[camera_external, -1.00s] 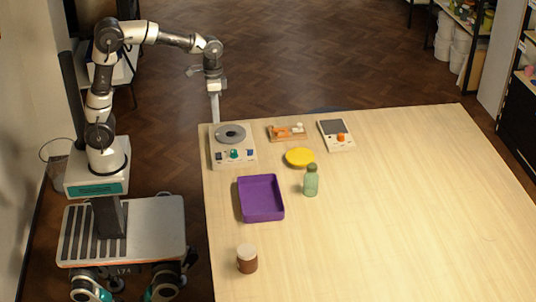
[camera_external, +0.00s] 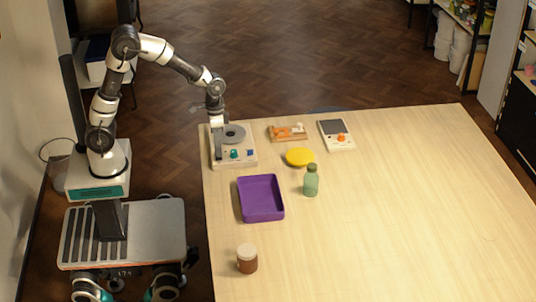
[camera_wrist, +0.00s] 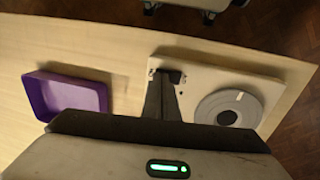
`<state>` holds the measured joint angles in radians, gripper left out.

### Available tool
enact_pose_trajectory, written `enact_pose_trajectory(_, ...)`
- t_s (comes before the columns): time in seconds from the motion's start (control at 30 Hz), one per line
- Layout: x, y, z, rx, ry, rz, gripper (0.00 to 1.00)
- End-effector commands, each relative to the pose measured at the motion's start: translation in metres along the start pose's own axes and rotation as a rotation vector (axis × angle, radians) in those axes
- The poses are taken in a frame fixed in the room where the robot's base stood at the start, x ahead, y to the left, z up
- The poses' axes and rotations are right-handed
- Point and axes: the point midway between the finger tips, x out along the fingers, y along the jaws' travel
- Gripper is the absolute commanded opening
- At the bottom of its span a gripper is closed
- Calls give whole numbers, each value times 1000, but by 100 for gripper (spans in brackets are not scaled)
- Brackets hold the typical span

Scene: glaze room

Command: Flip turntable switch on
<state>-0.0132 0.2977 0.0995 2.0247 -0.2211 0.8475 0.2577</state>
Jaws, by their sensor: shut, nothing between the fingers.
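The turntable unit (camera_external: 245,158) is a pale box at the table's back-left corner, with a grey round disc (camera_external: 234,133) on top. Its front panel has a teal knob (camera_external: 234,154) and a small blue part (camera_external: 250,153). My gripper (camera_external: 217,159) is shut and empty, pointing down at the panel's left end. In the wrist view its fingers (camera_wrist: 170,77) lie over the unit's edge, left of the disc (camera_wrist: 230,108). They hide most of the switch area. I cannot tell whether the fingertips touch the switch, or its position.
A purple tray (camera_external: 241,212) lies in front of the unit. A yellow disc (camera_external: 299,157), a green bottle (camera_external: 311,182), an orange-and-wood item (camera_external: 288,133) and a small scale-like device (camera_external: 332,127) stand to the right. A brown jar (camera_external: 247,262) is near the front. The table's right side is clear.

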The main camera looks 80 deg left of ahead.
Motion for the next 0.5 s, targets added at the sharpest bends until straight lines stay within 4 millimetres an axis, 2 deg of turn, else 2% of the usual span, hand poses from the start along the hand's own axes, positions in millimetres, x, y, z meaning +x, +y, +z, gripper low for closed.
enact_pose_trajectory(0.37,4,0,0,0,0,0,0)
enact_pose_trajectory(0.5,11,2,0,0,-1,0,0)
